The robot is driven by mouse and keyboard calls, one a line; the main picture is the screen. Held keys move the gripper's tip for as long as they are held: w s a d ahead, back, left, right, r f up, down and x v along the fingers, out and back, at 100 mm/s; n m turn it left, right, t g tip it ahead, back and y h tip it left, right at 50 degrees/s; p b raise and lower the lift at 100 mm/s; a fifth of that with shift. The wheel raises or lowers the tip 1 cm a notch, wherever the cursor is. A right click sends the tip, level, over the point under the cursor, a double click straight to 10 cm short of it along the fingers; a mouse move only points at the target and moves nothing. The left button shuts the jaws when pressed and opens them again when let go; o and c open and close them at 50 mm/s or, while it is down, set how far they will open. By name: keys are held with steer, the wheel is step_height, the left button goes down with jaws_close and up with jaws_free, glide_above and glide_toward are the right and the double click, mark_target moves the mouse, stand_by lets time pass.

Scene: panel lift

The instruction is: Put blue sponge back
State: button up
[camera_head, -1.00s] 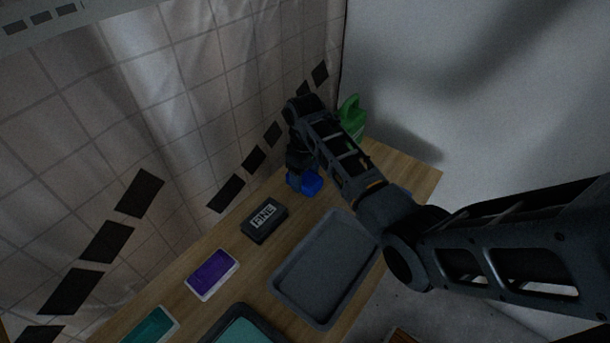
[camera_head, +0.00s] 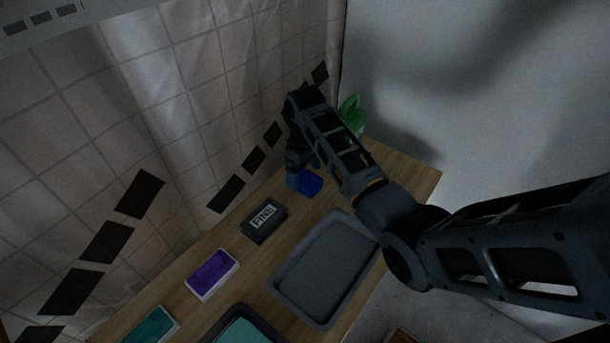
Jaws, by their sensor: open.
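The blue sponge (camera_head: 310,184) lies on the wooden table near the tiled wall, beyond the black block marked FINE. My gripper (camera_head: 296,180) is open at the sponge's left side, pointing down. Its fingertips are small and dark here, and my arm hides part of the area behind the sponge. I cannot tell whether the fingers touch the sponge.
A black FINE block (camera_head: 264,221), a purple sponge in a pale tray (camera_head: 211,274) and a teal one (camera_head: 152,326) line the wall side. An empty grey tray (camera_head: 328,268) lies in front. A green bottle (camera_head: 352,114) stands behind my arm.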

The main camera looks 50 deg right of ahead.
mark_target(306, 177)
step_height(306, 177, up, 10)
stand_by(0.4)
steer(key=shift+s+f, duration=0.1)
stand_by(1.4)
